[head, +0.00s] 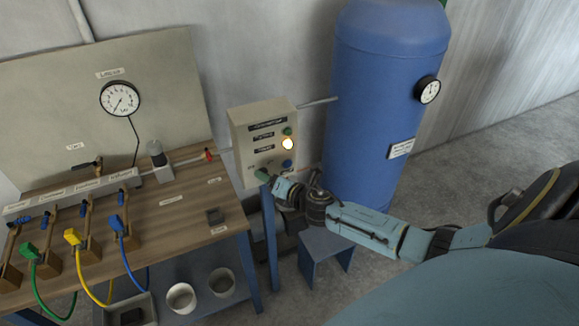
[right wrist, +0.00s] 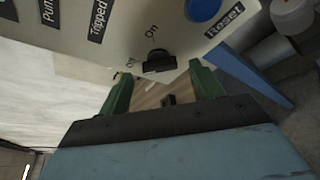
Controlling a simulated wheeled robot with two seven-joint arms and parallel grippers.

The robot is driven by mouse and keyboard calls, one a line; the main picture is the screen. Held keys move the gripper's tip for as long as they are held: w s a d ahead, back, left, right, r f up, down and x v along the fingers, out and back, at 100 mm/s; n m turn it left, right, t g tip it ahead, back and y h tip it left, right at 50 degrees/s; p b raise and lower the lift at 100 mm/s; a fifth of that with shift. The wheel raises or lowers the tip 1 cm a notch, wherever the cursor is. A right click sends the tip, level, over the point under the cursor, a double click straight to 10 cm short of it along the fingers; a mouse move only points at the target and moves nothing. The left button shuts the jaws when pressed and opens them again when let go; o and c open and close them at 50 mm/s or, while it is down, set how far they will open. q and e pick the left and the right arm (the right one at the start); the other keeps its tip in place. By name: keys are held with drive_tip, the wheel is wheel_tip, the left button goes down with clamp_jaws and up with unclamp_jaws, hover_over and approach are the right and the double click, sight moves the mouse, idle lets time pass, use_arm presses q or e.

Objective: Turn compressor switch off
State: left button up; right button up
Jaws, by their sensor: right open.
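The compressor switch (right wrist: 158,61) is a small black rotary knob on the beige control box (head: 262,133). In the head view the right gripper (head: 264,176) is at the box's lower front and hides the knob. My left gripper is not in view.
A lit pale-yellow lamp (head: 288,143), a green lamp (head: 287,131) and a blue Reset button (head: 287,163) are on the box. A blue tank (head: 375,100) stands to the right. A wooden workbench (head: 180,215) with valves and hoses stands to the left.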

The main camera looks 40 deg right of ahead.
drive_tip(key=v, duration=1.1)
drive_tip(key=shift+s, duration=0.3)
drive_tip(key=shift+r, duration=0.1)
